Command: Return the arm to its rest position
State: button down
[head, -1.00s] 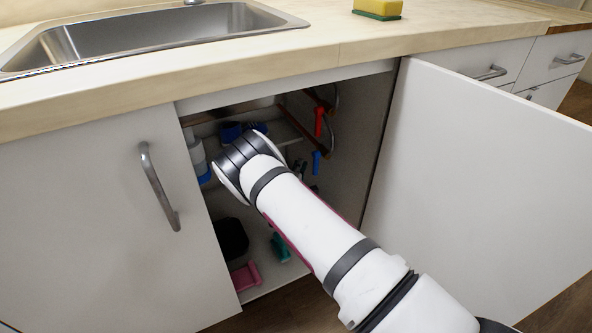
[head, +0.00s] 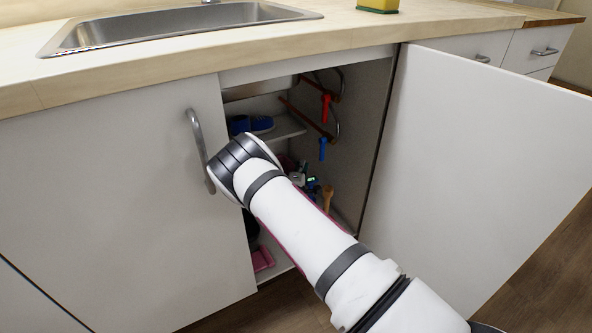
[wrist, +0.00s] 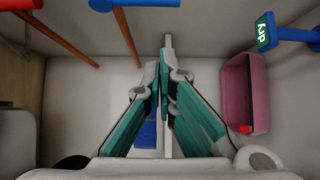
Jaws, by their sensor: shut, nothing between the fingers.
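My arm (head: 315,240) reaches from the lower right into the open cupboard under the sink. Its bent joint (head: 240,165) is in front of the opening's left edge, close to the left door's handle. My gripper is hidden behind the arm in the head view. In the wrist view my gripper (wrist: 165,78) has its teal-padded fingers together at the tips, with nothing between them. The fingers point into the cupboard's inside.
The right door (head: 470,160) stands open; the left door (head: 120,200) is closed, with a metal handle (head: 199,150). Inside are red and blue valve handles (head: 325,108), a blue item (head: 250,124) and a pink bin (wrist: 247,95).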

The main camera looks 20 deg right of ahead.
jog(key=s+a+r+m+g+y, duration=0.1)
jog(key=s+r+m+g+y, duration=0.15)
jog(key=r, duration=0.45)
jog(key=s+a+r+m+g+y, duration=0.1)
jog(key=a+r+m+g+y, duration=0.1)
jog(key=r+m+g, duration=0.3)
jog(key=s+a+r+m+g+y, duration=0.1)
jog(key=s+a+r+y, duration=0.1)
jog(key=s+r, duration=0.55)
jog(key=s+a+r+m+y, duration=0.1)
jog(key=s+a+r+y, duration=0.15)
jog(key=s+r, duration=0.45)
jog(key=s+a+r+m+g, duration=0.1)
jog(key=s+r+g, duration=0.15)
jog(key=s, duration=0.75)
jog(key=s+a+r+g, duration=0.1)
jog(key=s+r, duration=0.2)
jog(key=s, duration=0.8)
jog(key=s+d+m+g+h, duration=0.1)
jog(key=s+d+g, duration=0.1)
jog(key=s, duration=1)
jog(key=s+d+m+g, duration=0.1)
jog(key=s+m+g, duration=0.1)
jog(key=s, duration=1)
notch_tip(320, 180, up, 39)
jog(key=t+p, duration=0.4)
jog(key=p, duration=3.4)
jog(key=shift+w+d+r+n, duration=0.2)
jog(key=shift+w+n, duration=0.15)
